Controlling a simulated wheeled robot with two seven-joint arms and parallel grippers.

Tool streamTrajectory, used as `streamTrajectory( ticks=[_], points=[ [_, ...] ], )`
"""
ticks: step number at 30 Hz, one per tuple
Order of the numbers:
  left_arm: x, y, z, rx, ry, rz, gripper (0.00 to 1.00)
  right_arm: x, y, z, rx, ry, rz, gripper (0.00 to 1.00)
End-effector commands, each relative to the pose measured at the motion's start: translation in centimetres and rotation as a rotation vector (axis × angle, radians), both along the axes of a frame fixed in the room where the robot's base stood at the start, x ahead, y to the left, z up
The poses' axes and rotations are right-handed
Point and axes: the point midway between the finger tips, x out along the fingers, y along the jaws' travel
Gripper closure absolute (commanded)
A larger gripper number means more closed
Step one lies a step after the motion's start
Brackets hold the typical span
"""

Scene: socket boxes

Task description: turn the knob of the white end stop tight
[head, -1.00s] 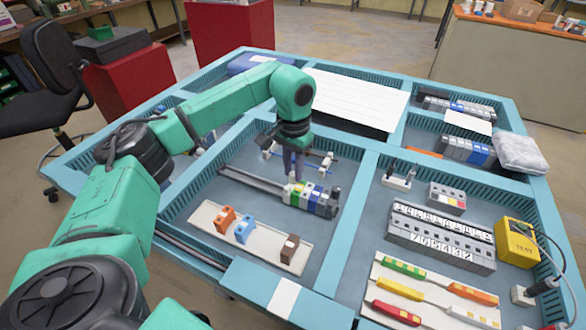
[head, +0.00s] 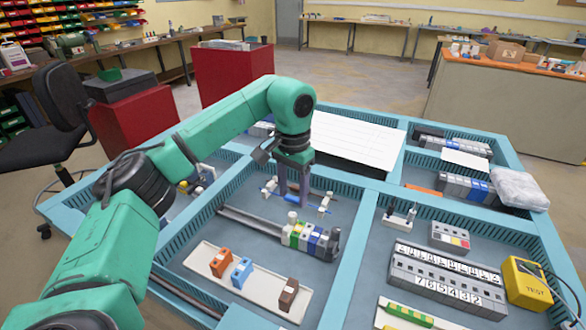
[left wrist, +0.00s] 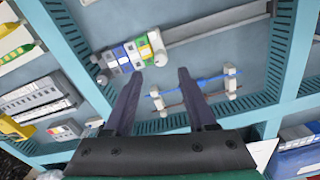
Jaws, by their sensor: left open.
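My left gripper (head: 293,194) hangs fingers down above and slightly behind the end stop. Its two fingers (left wrist: 160,74) are apart, with nothing between them. A gap shows between the fingertips and the knob, so they appear not to touch it. My right gripper is in neither view.
Green, white, blue and grey blocks (head: 310,238) sit beside the end stop. A small stand with blue and brown rods (left wrist: 190,88) lies close by. A cream tray (head: 262,287) holds orange, blue and brown blocks. Teal dividers (head: 352,235) edge the compartment.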

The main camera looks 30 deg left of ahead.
Motion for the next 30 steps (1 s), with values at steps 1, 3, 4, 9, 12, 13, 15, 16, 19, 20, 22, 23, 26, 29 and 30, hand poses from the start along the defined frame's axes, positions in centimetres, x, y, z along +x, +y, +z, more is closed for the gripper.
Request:
streamTrajectory(
  ticks=[1, 3, 4, 9, 12, 13, 15, 16, 19, 20, 22, 23, 26, 29, 30],
  points=[
    [0.1, -0.1, 1.5, -0.001, -0.007, 0.0, 0.43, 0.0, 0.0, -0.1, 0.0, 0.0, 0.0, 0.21],
    [0.1, -0.1, 3.7, 0.0, -0.006, 0.0, 0.43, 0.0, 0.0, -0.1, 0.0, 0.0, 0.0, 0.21],
    [0.1, 0.0, 4.6, 0.0, -0.006, 0.001, 0.43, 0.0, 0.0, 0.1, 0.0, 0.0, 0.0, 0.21],
    [0.0, 0.0, 8.3, 0.001, -0.004, -0.001, 0.43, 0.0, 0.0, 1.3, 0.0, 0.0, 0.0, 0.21],
    [0.0, 0.0, 8.8, 0.0, -0.003, 0.0, 0.43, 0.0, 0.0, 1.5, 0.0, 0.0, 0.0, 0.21],
    [0.0, 0.0, 8.8, 0.001, -0.002, 0.0, 0.43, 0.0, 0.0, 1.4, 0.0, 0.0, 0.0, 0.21],
    [0.0, 0.0, 8.8, 0.001, -0.001, 0.0, 0.43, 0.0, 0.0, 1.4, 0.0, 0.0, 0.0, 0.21],
    [0.0, 0.0, 8.7, 0.001, -0.001, 0.0, 0.43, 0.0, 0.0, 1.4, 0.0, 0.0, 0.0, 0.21],
    [0.0, 0.0, 8.7, 0.0, -0.001, 0.0, 0.43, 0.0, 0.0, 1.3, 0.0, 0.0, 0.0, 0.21],
    [0.0, 0.0, 8.7, 0.0, -0.001, 0.0, 0.43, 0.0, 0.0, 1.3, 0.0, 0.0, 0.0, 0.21],
    [0.0, 0.0, 8.7, 0.001, -0.001, 0.0, 0.43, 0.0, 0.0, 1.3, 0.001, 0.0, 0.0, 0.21],
    [0.0, 0.0, 8.7, 0.001, -0.001, 0.0, 0.43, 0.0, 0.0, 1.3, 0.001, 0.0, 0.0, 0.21],
    [0.0, 0.0, 8.7, 0.001, -0.001, 0.0, 0.43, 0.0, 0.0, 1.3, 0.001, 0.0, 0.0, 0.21],
    [0.0, 0.0, 8.7, 0.0, -0.001, 0.0, 0.43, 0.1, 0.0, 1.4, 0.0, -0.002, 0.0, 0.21],
    [0.0, 0.0, 8.7, 0.0, -0.001, 0.0, 0.43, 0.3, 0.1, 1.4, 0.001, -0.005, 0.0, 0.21]
  ],
)
